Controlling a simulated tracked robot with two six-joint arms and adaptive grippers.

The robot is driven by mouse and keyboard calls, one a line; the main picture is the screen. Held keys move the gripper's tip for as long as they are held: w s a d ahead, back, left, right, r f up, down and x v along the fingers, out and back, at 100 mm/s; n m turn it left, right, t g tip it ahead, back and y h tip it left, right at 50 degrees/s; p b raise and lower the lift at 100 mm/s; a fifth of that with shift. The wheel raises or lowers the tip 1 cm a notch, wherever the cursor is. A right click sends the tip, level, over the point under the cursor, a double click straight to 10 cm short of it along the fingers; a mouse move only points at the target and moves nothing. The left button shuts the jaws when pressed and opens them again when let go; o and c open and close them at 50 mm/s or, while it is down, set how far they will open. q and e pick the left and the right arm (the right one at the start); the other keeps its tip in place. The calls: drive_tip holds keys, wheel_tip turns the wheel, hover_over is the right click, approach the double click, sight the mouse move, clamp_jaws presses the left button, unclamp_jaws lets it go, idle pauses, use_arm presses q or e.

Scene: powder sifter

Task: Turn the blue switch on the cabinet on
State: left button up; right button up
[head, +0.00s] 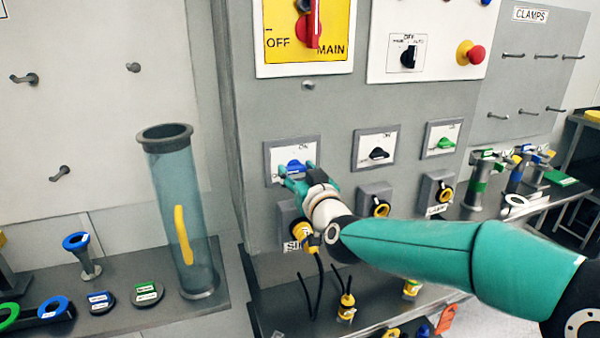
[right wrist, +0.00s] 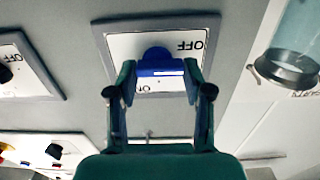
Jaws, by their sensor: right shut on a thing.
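The blue switch (head: 295,166) sits on a white plate in a grey frame (head: 268,152) on the cabinet front (head: 340,105). In the right wrist view the blue switch (right wrist: 158,66) lies between the two fingers of my right gripper (right wrist: 160,84). The letters OFF show upside down beside it there. In the head view my right gripper (head: 297,178) reaches the switch from below right, and its fingers are closed on the knob's sides. The fingers hide part of the switch and its plate. My left gripper is in neither view.
A black switch (head: 377,153) and a green switch (head: 445,143) are to the right. A red main switch (head: 309,27) is above. Yellow-ringed sockets (head: 380,208) are below. A tall clear tube (head: 185,220) stands on the bench at left.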

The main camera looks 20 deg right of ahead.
drive_tip(key=shift+f+m+b, duration=0.1)
drive_tip(key=shift+m+b, duration=1.5)
drive_tip(key=m+b, duration=0.3)
drive_tip(key=m, duration=0.1)
drive_tip(key=shift+d, duration=0.15)
drive_tip(key=m+b, duration=0.2)
drive_tip(key=m, duration=0.4)
drive_tip(key=shift+d+b, duration=0.15)
drive_tip(key=shift+b, duration=0.2)
drive_tip(key=m+b, duration=0.1)
drive_tip(key=m, duration=0.3)
drive_tip(key=shift+f+m+b, duration=0.1)
drive_tip(key=shift+m+b, duration=0.25)
drive_tip(key=shift+m, duration=0.05)
drive_tip(key=o, duration=1.2)
drive_tip(key=shift+d, duration=0.15)
drive_tip(key=shift+c, duration=0.2)
drive_tip(key=shift+s, duration=0.1)
